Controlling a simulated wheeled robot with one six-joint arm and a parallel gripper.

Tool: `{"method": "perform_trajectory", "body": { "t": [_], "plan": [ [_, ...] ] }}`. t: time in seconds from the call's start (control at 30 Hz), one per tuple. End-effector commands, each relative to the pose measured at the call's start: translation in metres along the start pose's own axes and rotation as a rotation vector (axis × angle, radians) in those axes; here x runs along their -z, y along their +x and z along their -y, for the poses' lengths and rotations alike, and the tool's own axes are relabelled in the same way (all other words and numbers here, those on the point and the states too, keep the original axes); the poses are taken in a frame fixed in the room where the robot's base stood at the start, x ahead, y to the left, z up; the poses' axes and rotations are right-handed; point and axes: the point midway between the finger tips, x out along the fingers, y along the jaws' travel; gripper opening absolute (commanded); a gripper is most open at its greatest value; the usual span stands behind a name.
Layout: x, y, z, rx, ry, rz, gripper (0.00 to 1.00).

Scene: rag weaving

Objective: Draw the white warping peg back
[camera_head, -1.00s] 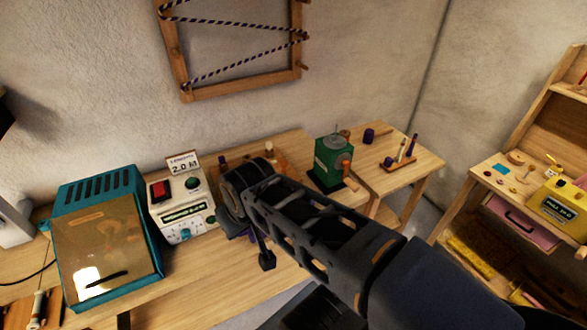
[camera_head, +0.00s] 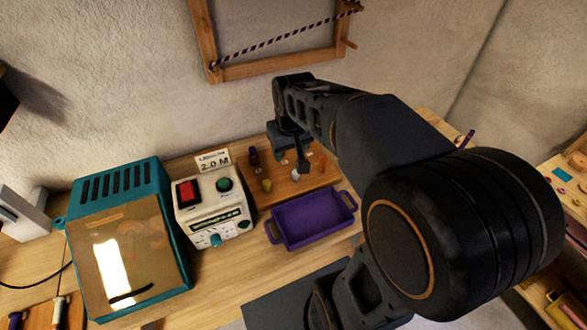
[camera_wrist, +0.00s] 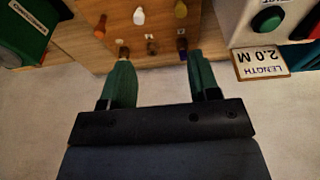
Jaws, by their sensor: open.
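The white warping peg (camera_wrist: 139,15) stands on a wooden peg board (camera_wrist: 158,28), between an orange peg (camera_wrist: 101,25) and a yellow peg (camera_wrist: 180,9). In the head view the white peg (camera_head: 296,175) shows near the board's front edge. My gripper (camera_wrist: 160,60) is open and empty, its two green fingers apart. In the wrist view the white peg lies beyond the gap between the fingertips, not between them. In the head view my gripper hangs over the board, and my arm hides part of it.
A purple tray (camera_head: 279,239) with handles lies just in front of the board. The white control box (camera_head: 206,213) with its length sign (camera_head: 213,161) stands to the left, beside a teal machine (camera_head: 83,207). A wooden frame (camera_head: 284,66) hangs on the wall above. A green device (camera_wrist: 22,32) shows in the wrist view.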

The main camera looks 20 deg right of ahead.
Motion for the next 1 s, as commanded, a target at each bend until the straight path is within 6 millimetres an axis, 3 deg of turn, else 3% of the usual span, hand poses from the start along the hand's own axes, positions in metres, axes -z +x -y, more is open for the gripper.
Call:
{"method": "perform_trajectory", "body": {
  "t": [0.03,0.2,0.4,0.67,1.0],
  "plan": [
    [0.017,0.016,-0.009,-0.001,0.004,0.036,0.56],
    [0.059,0.058,-0.036,0.004,0.006,0.123,0.56],
    [0.086,0.101,-0.059,0.015,0.003,0.193,0.56],
    [0.094,0.132,-0.070,0.022,0.002,0.224,0.56],
    [0.080,0.192,-0.068,0.023,0.001,0.227,0.56]
  ]
}}
